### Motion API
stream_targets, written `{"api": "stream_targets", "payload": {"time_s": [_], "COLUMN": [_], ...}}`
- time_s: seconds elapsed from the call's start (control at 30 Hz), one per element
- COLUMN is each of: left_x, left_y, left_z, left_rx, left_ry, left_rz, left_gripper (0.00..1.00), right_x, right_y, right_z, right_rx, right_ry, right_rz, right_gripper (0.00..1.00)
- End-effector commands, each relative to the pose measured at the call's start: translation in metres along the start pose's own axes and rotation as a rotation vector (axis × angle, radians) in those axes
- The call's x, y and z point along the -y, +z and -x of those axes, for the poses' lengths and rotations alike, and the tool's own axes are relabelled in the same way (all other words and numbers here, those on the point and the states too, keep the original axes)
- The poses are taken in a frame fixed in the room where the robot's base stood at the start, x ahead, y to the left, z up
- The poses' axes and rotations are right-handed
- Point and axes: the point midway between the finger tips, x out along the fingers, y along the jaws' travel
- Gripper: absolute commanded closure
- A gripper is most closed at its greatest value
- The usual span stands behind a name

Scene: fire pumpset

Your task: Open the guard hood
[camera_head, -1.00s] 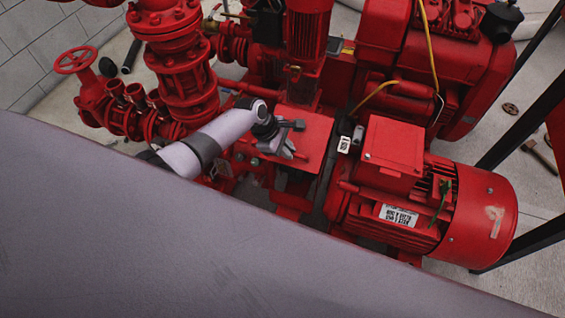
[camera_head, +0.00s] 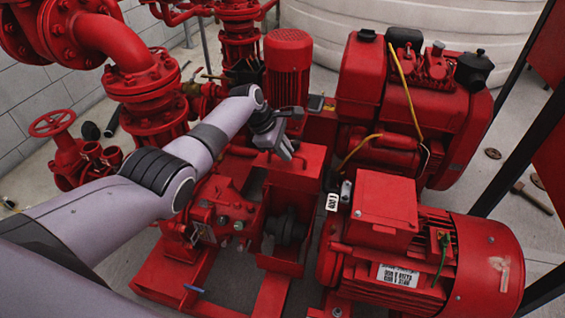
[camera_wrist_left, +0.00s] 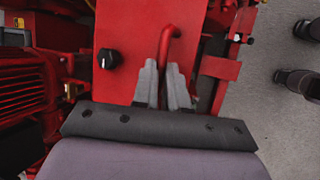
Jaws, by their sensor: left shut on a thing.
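The red guard hood (camera_head: 303,170) stands tilted up and back between the pump and the motor. Beneath it the dark coupling (camera_head: 287,228) shows in the open housing. My left gripper (camera_head: 284,150) is at the hood's upper side. In the left wrist view my left gripper (camera_wrist_left: 163,88) is shut on the hood's bent red handle (camera_wrist_left: 171,42), which rises between its fingers. The hood's flat red face (camera_wrist_left: 128,25) carries a black knob (camera_wrist_left: 108,59). My right gripper is in neither view.
A red electric motor (camera_head: 385,250) stands to the right of the hood. The red engine (camera_head: 415,110) is behind it with yellow cables (camera_head: 402,75). Red pipes and a valve wheel (camera_head: 52,123) are at the left. A dark post (camera_head: 520,140) stands at the right.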

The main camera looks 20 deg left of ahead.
Motion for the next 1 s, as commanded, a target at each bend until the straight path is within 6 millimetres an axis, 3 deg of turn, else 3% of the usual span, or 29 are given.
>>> {"api": "stream_targets", "payload": {"time_s": [0.03, 0.87, 0.9, 0.93, 1.0], "left_x": [0.003, -0.006, -0.006, -0.006, -0.007], "left_y": [-0.004, -0.004, -0.004, -0.004, -0.003], "left_z": [-0.008, -0.005, -0.005, -0.005, -0.004], "left_rx": [-0.006, -0.008, -0.008, -0.007, -0.006], "left_ry": [-0.009, -0.014, -0.014, -0.014, -0.012], "left_rz": [0.008, 0.01, 0.009, 0.009, 0.008], "left_gripper": [1.0, 1.0, 0.75, 0.65, 0.62], "right_x": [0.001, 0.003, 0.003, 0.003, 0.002], "right_y": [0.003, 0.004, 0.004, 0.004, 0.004], "right_z": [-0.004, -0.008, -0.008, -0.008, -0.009], "right_rx": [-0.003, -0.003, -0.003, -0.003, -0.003], "right_ry": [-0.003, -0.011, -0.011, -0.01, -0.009], "right_rz": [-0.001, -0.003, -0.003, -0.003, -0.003], "right_gripper": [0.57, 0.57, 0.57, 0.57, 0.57]}}
